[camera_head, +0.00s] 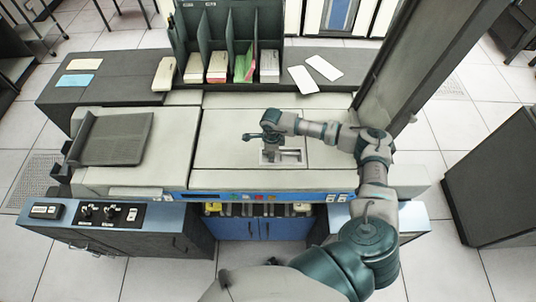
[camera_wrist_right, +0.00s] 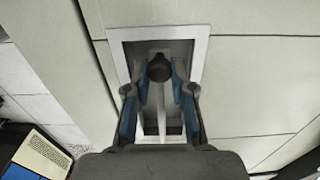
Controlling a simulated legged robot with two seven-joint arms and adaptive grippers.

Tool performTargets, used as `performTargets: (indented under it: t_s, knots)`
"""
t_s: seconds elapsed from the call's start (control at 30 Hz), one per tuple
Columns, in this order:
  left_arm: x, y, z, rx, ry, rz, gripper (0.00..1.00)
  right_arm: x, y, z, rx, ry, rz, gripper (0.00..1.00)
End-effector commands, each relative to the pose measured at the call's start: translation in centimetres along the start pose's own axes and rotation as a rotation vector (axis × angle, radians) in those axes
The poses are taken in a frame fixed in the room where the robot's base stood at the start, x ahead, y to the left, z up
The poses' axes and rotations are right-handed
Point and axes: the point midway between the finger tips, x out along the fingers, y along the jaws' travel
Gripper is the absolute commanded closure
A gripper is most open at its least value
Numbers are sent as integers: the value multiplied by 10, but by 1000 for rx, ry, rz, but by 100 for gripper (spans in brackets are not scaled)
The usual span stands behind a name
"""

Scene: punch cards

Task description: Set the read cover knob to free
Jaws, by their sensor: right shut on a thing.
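The read cover knob (camera_wrist_right: 159,68) is a dark, rounded knob in a recessed, pale-framed slot (camera_wrist_right: 199,50) in the right wrist view. A light bar runs along the slot below it. My right gripper (camera_wrist_right: 160,78) is shut on the knob, with one blue-padded finger on each side. In the head view my right gripper (camera_head: 268,150) reaches down into the left part of the slot (camera_head: 297,157) in the machine's top cover. The knob is hidden there by the gripper. My left gripper is not in view.
A dark card tray (camera_head: 115,138) lies on the machine's left side. A dark rack (camera_head: 209,25) with card stacks stands at the back, with loose cards (camera_head: 323,67) beside it. A dark upright panel (camera_head: 405,75) rises behind my right arm. The pale cover (camera_head: 225,140) around the slot is clear.

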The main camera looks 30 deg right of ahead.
Motion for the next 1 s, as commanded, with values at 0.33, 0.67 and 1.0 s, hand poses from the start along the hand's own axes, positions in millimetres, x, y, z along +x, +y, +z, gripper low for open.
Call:
performTargets:
  t_s: [0.33,0.67,1.0]
  knots:
    - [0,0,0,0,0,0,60,-1,-1,1,0,-1,-2,65]
    - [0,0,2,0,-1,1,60,-21,-1,1,-1,-2,-4,65]
    - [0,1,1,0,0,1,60,-94,-3,0,1,-3,-2,65]
